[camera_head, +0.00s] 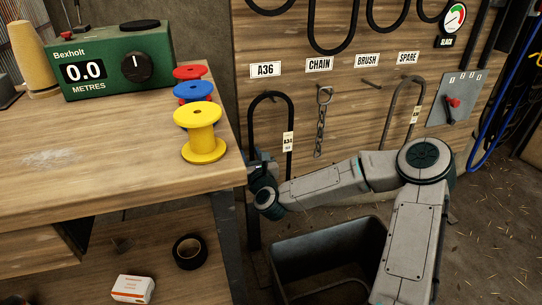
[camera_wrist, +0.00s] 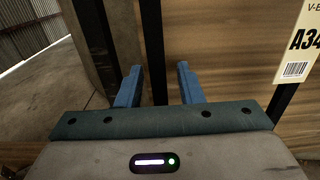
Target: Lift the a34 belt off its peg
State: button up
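The A34 belt (camera_head: 270,95) is a black loop hanging on the board under the A36 sign. Its white tag (camera_head: 288,142) is on the right strand and reads A34; the tag also shows at the right of the wrist view (camera_wrist: 304,42). My gripper (camera_wrist: 158,72) is open, its two blue fingers apart on either side of the belt's left strand (camera_wrist: 152,40), with a gap to each finger. In the head view my gripper (camera_head: 258,160) is low beside that strand, partly hidden by my wrist. The peg itself is hidden or too small to make out.
The workbench (camera_head: 110,150) with spools (camera_head: 202,138) is close left of my gripper. A dark bin (camera_head: 330,250) stands below my arm. A chain (camera_head: 321,120) hangs to the right, then a bare brush peg and another tagged belt (camera_head: 390,108) under SPARE.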

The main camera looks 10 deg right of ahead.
jog(key=shift+w, duration=0.25)
grip_shut()
jog(key=shift+r, duration=0.1)
